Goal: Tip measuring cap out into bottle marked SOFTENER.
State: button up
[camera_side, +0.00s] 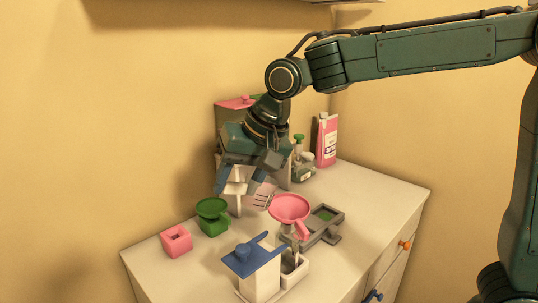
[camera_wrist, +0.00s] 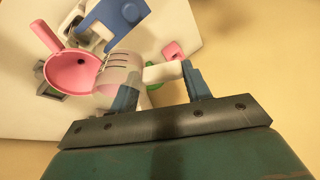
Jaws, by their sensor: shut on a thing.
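My gripper (camera_side: 240,187) is shut on the handle of the measuring cap (camera_side: 260,196), a clear pinkish cup with dark lines. In the wrist view my gripper (camera_wrist: 161,88) has the pale handle between its fingers, and the cap (camera_wrist: 117,73) extends left. The cap is off the table and looks tilted, just left of a pink funnel (camera_side: 290,206). In the wrist view it overlaps the funnel's (camera_wrist: 72,70) right edge. A pink bottle (camera_side: 327,142) with a white label stands at the back. I cannot read SOFTENER on anything, and what is under the funnel is partly hidden.
A white container with a blue lid (camera_side: 248,255) stands in front. A green dish-topped piece (camera_side: 212,214) and a pink block (camera_side: 176,241) are at left. A grey tray (camera_side: 330,230) is right of the funnel. Behind my gripper are a small green-topped bottle (camera_side: 303,168) and a pink-topped box (camera_side: 233,102).

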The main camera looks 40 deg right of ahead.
jog(key=shift+d+r, duration=0.15)
jog(key=shift+d, duration=0.05)
jog(key=shift+s+d+r+y, duration=0.1)
jog(key=shift+d+r+y, duration=0.1)
jog(key=shift+d+y, duration=0.15)
jog(key=shift+d+r+y, duration=0.1)
jog(key=shift+y, duration=0.15)
jog(key=shift+s+d+f+m+t+y, duration=0.1)
jog(key=shift+s+d+m+t+y, duration=0.1)
jog(key=shift+d+y, duration=0.25)
jog(key=shift+s+d+f+m+t+y, duration=0.1)
jog(key=shift+d+t+y, duration=0.1)
jog(key=shift+d+y, duration=0.2)
jog(key=shift+d+r, duration=0.1)
jog(key=shift+d, duration=0.05)
jog(key=shift+d+r+y, duration=0.1)
jog(key=shift+d+y, duration=0.05)
jog(key=shift+y, duration=0.2)
jog(key=shift+s+d+r+m+t+y, duration=0.1)
jog(key=shift+d+r+m+t+y, duration=0.3)
jog(key=shift+y, duration=0.4)
jog(key=shift+d+r, duration=0.1)
